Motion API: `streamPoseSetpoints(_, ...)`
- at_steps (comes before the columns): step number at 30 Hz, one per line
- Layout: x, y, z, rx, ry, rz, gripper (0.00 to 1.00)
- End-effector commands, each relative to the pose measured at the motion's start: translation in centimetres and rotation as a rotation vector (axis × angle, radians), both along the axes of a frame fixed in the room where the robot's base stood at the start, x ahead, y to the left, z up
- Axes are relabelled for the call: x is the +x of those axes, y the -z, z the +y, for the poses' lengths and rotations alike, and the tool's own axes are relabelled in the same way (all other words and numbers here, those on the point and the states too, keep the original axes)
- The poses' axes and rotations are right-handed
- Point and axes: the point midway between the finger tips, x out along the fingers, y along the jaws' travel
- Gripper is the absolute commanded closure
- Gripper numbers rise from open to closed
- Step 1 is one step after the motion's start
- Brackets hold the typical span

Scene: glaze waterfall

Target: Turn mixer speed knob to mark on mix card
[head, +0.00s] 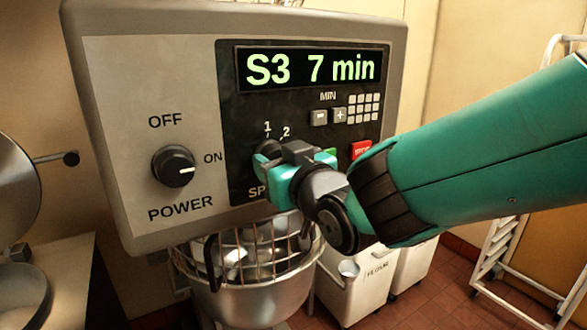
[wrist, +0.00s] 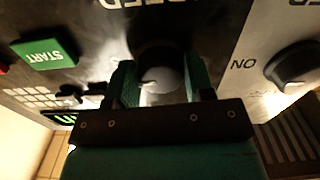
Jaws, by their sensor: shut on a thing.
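The speed knob (wrist: 168,78) is a round dark knob with a lighter face on the mixer's black control panel. In the wrist view it sits between the two teal fingers of my gripper (wrist: 163,88), which is shut on it. A short pale line shows toward the left of its face there. In the head view my gripper (head: 285,172) covers most of the knob and part of the word below it; marks 1 and 2 (head: 286,132) show above, and other marks are hidden. The display (head: 312,69) reads "S3 7 min". I see no separate mix card.
The power knob (head: 173,166) is left of my gripper, its white line toward ON. A red button (head: 361,150) and the minus and plus keys (head: 329,117) are close by. The green START button (wrist: 45,53) shows in the wrist view. A caged bowl (head: 243,290) is below.

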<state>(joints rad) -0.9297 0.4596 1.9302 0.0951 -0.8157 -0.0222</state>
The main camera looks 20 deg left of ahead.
Motion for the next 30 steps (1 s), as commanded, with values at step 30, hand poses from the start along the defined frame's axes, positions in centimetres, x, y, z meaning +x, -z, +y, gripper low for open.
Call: streamPoseSetpoints(30, 0.14, 0.06, -0.09, -0.432, 0.001, -0.510, 0.75)
